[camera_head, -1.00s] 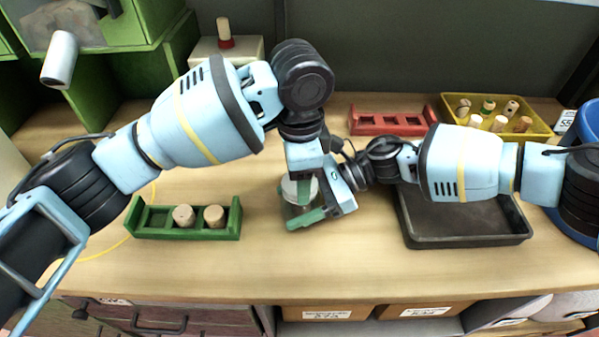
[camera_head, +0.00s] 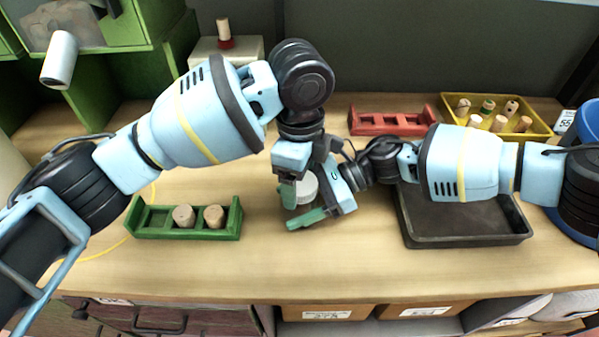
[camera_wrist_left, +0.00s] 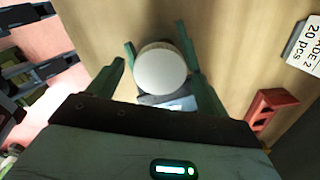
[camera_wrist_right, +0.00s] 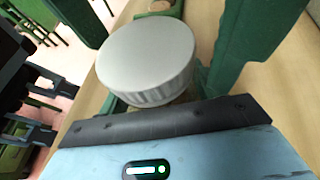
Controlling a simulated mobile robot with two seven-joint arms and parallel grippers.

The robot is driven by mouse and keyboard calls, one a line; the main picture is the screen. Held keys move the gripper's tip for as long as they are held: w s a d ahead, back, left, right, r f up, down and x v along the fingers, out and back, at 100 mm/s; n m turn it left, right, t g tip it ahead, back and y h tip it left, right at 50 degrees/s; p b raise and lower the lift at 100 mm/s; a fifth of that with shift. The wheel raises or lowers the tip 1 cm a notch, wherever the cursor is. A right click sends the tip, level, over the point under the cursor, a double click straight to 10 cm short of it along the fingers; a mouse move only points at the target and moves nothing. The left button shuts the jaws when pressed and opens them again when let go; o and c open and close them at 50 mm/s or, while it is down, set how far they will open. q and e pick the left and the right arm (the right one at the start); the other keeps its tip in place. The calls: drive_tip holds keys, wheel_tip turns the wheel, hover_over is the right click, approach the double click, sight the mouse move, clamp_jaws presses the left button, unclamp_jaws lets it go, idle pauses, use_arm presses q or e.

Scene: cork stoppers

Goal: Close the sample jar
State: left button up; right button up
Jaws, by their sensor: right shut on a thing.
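The sample jar has a round white lid (camera_head: 305,190) with a ribbed edge; the lid also shows in the left wrist view (camera_wrist_left: 161,70) and the right wrist view (camera_wrist_right: 146,62). The lid sits flat on top of the jar; whether it is tight I cannot tell. The jar's body is mostly hidden by lid and fingers. My right gripper (camera_head: 310,214) is shut on the jar below the lid, reaching in from the right. My left gripper (camera_head: 301,184) points down from above, open, its fingers on either side of the lid with gaps.
A green rack (camera_head: 137,218) with two corks stands left. A black tray (camera_head: 470,240) lies right, under my right arm. A red rack (camera_head: 378,131) and a yellow tray (camera_head: 541,128) of corks are at the back. The front table strip is clear.

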use_arm(q)
drive_tip(key=shift+r, duration=0.1)
drive_tip(key=shift+r, duration=2.15)
drive_tip(key=shift+c, duration=0.4)
drive_tip(key=n, duration=0.3)
drive_tip(key=shift+r+n, duration=0.3)
drive_tip(key=shift+r, duration=0.1)
drive_tip(key=n, duration=0.2)
drive_tip(key=r+n, duration=0.1)
drive_tip(key=n, duration=0.3)
drive_tip(key=r+n, duration=0.1)
drive_tip(key=n, duration=0.4)
drive_tip(key=r+n, duration=0.1)
drive_tip(key=n, duration=0.2)
drive_tip(key=shift+f, duration=0.1)
